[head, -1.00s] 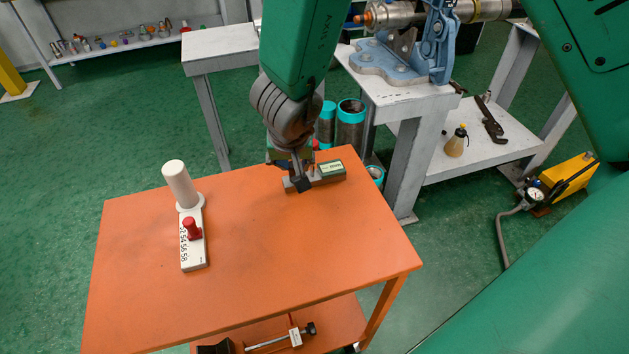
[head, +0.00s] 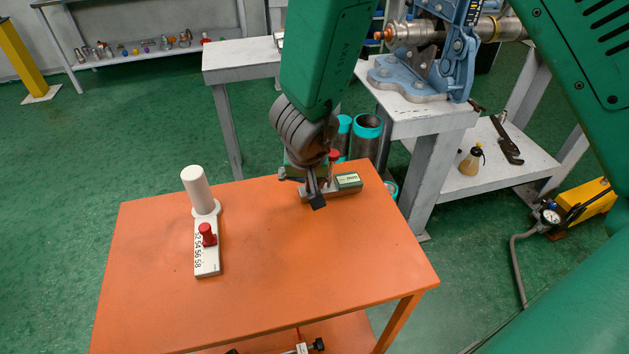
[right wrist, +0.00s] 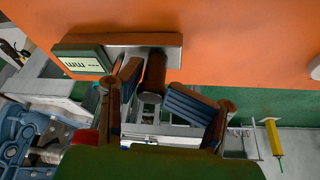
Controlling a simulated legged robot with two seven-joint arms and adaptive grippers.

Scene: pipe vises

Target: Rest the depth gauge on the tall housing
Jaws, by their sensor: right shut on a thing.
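The depth gauge (head: 336,190) is a grey metal bar with a green-framed display reading in mm, at the orange table's far edge. My right gripper (head: 316,190) reaches down over it from above and is shut on it. In the right wrist view the gauge's bar (right wrist: 145,45) and display (right wrist: 84,61) lie beyond the fingers (right wrist: 155,92), with a brown post between them. A white upright cylinder (head: 196,188) on a flat base with numbers and a red knob stands to the left; I cannot tell if it is the tall housing. My left gripper is out of view.
The orange table (head: 280,275) is bare in its middle and front. Teal-ended pipes (head: 366,135) stand on the floor behind it. A grey bench (head: 415,110) with a blue vise (head: 430,75) stands close behind at right.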

